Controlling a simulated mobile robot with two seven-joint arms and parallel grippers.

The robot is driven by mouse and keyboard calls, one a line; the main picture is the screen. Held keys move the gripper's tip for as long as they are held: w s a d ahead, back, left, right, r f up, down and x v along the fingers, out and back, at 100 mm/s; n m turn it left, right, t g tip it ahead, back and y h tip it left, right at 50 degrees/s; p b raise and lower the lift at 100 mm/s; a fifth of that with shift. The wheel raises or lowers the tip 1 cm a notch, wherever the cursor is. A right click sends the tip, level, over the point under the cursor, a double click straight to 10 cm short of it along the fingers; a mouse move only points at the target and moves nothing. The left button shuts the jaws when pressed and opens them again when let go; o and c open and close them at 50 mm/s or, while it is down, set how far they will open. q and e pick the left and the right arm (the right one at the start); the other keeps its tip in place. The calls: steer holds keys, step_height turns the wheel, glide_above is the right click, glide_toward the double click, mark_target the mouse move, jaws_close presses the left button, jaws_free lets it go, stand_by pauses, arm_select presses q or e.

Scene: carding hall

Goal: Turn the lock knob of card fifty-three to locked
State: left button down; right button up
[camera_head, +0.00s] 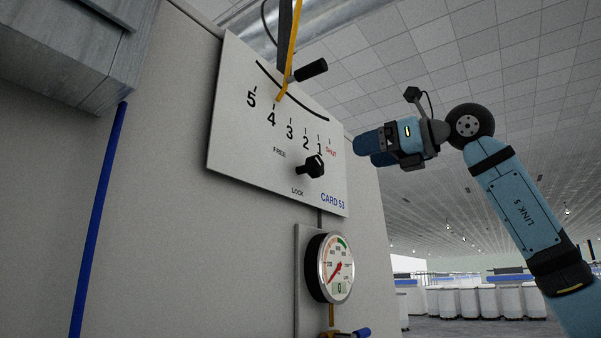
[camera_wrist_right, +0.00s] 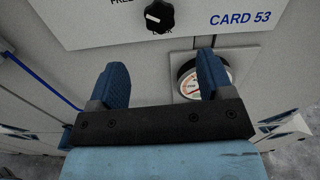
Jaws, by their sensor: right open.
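The lock knob (camera_head: 312,166) is a black knob on the white panel (camera_head: 235,130) marked CARD 53. FREE is printed to its upper left and LOCK to its lower left in the head view. In the wrist view the knob (camera_wrist_right: 160,16) is at the top, with a pale mark on its left side toward FREE; LOCK is just below it. My right gripper (camera_head: 372,148) is to the right of the panel, apart from the knob. In the wrist view its blue fingers (camera_wrist_right: 163,80) stand wide apart with nothing between them. My left gripper is out of view.
A round gauge (camera_head: 338,268) is mounted below the panel, above a blue-handled valve (camera_head: 352,332). A lever with a black handle (camera_head: 310,71) and yellow pointer (camera_head: 288,60) crosses the panel's upper scale. A blue pipe (camera_head: 98,220) runs down at left. The hall is open at right.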

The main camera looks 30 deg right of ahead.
mark_target(321, 164)
steer(key=p+x, duration=0.2)
steer(key=x, duration=1.1)
steer(key=shift+w+a+r, duration=0.1)
steer(key=shift+w+a, duration=0.1)
steer(key=shift+w, duration=0.15)
steer(key=c, duration=0.9)
